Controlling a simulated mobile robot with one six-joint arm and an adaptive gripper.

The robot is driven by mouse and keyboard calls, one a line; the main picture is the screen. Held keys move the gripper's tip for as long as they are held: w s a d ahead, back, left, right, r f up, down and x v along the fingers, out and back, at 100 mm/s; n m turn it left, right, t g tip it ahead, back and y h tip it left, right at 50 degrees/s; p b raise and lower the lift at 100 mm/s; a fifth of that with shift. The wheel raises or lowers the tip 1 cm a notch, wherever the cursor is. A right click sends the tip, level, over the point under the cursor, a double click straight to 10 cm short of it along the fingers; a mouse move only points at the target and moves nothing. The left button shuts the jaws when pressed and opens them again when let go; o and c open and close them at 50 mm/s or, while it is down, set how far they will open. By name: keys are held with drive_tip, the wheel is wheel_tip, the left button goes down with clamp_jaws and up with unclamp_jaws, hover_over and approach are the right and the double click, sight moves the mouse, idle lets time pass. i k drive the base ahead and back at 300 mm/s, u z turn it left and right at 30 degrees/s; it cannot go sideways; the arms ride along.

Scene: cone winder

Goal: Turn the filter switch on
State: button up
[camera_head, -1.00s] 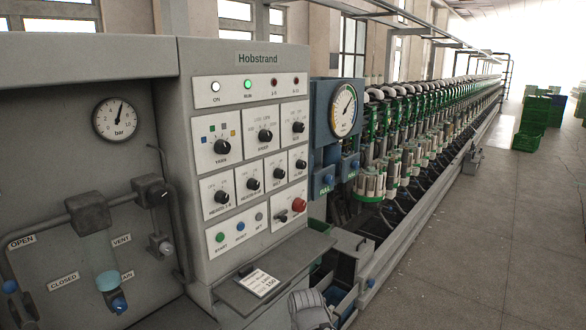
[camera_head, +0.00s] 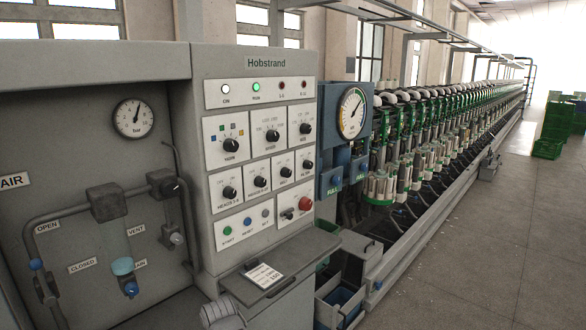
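The grey Hobstrand control panel (camera_head: 265,95) stands left of centre. It carries several black rotary knobs on white plates, such as the yarn knob (camera_head: 231,145) and a lower right knob (camera_head: 308,164). A small toggle switch (camera_head: 288,213) sits beside a red button (camera_head: 305,203). Most labels are too small to read, so I cannot tell which control is the filter switch or how it is set. A grey ribbed part of my arm shows at the bottom edge, below the panel's shelf. My gripper's fingers are not visible.
A shelf (camera_head: 245,292) with a white card (camera_head: 263,275) juts out below the panel. Pipes and a bar gauge (camera_head: 133,118) are at left. A round dial (camera_head: 352,113) and a long row of winding heads (camera_head: 410,160) extend right.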

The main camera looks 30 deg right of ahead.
sight(308, 164)
drive_tip(key=u, duration=0.65)
drive_tip(key=k, duration=0.85)
drive_tip(key=z, duration=1.35)
drive_tip(key=i, duration=0.6)
drive_tip(key=z, duration=0.05)
